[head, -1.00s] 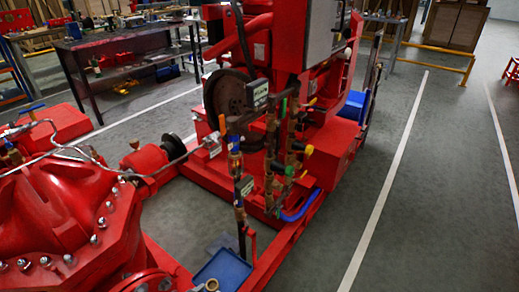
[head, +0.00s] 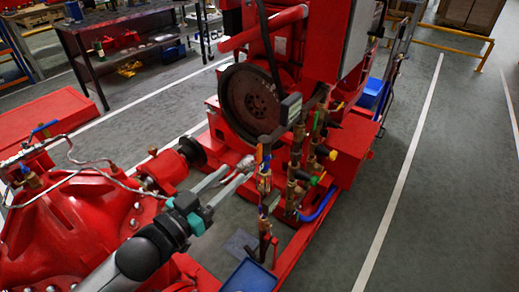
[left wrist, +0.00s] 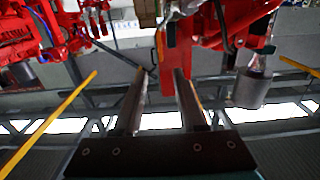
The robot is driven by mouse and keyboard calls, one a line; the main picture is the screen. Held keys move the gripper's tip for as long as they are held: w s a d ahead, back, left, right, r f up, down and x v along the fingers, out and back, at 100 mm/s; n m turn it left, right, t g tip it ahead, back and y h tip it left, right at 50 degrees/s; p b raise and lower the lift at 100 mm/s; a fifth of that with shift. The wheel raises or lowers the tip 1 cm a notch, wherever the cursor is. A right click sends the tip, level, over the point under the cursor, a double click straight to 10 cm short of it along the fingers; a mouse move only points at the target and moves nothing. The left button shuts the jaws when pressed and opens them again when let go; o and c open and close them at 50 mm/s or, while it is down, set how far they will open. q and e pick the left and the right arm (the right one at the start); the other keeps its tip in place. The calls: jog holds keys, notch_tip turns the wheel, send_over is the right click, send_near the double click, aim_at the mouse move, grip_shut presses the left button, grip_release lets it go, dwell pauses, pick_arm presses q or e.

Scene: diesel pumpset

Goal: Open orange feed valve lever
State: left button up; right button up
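The orange lever (head: 259,154) stands upright on a thin pipe stand with brass valve fittings, in front of the big dark flywheel, in the head view. My left gripper (head: 239,171) reaches in from the lower left. Its two fingers are apart, with nothing visible between them, and the tips are close to the left of the lever and its valve body. I cannot tell whether they touch. In the left wrist view the open fingers (left wrist: 160,72) point toward red machine parts and a brass pipe (left wrist: 146,12); I cannot clearly make out the lever there. My right gripper is not seen.
Other brass valves with yellow, green and red handles (head: 318,165) stand just right of the lever. The flywheel (head: 250,98) is behind. A blue tray (head: 250,276) lies below. Red pump casing (head: 70,235) fills the lower left. Open floor lies to the right.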

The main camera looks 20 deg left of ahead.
aim_at(257, 151)
pick_arm(q)
jog(key=b+x, duration=0.1)
jog(key=x, duration=1)
jog(key=shift+w+f, duration=0.1)
jog(key=shift+w, duration=0.15)
grip_shut()
dwell(1.2)
